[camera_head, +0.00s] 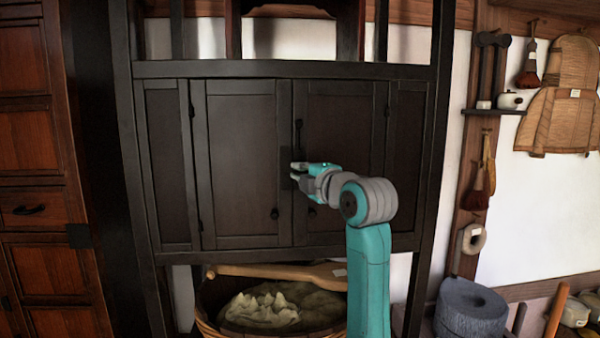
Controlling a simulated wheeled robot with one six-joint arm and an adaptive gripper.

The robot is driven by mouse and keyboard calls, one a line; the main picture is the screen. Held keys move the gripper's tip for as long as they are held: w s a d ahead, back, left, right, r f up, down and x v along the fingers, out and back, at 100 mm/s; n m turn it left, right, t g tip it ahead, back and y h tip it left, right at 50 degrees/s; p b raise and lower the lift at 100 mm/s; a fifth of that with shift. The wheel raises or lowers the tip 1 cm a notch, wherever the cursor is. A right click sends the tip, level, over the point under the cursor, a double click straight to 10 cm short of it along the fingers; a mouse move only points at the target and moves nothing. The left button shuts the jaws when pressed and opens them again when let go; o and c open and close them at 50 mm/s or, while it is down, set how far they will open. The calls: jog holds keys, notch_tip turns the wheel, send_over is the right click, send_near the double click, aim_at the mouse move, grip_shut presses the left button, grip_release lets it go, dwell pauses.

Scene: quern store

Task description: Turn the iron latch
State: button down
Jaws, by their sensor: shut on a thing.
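The dark cabinet (240,150) has two tall doors that meet near the middle of the view. The iron latch (298,154) is a small black piece at the seam between the doors, and much of it is hidden behind my gripper. My gripper (293,173) is at the seam, with its fingers pointing left and shut on the latch. The doors look closed. The latch's exact angle cannot be told, as it is dark on dark wood.
A basket (207,316) of pale lumpy stuff stands below the cabinet, with a wooden paddle (270,272) across it. A grey quern stone (470,312) is at lower right. Brushes and a woven apron (565,100) hang on the right wall. A reddish chest (35,205) stands at left.

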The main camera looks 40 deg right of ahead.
jog(key=shift+d+f+n, duration=0.1)
jog(key=shift+d+n, duration=0.2)
jog(key=shift+d, duration=0.05)
dwell(0.3)
jog(key=c, duration=1.2)
grip_release()
jog(key=shift+d, duration=0.1)
jog(key=shift+a, duration=0.2)
jog(key=shift+s, duration=0.15)
jog(key=s, duration=0.3)
jog(key=s+a, duration=0.1)
jog(key=s, duration=0.3)
jog(key=s+a, duration=0.1)
jog(key=s, duration=0.3)
jog(key=shift+s+a, duration=0.2)
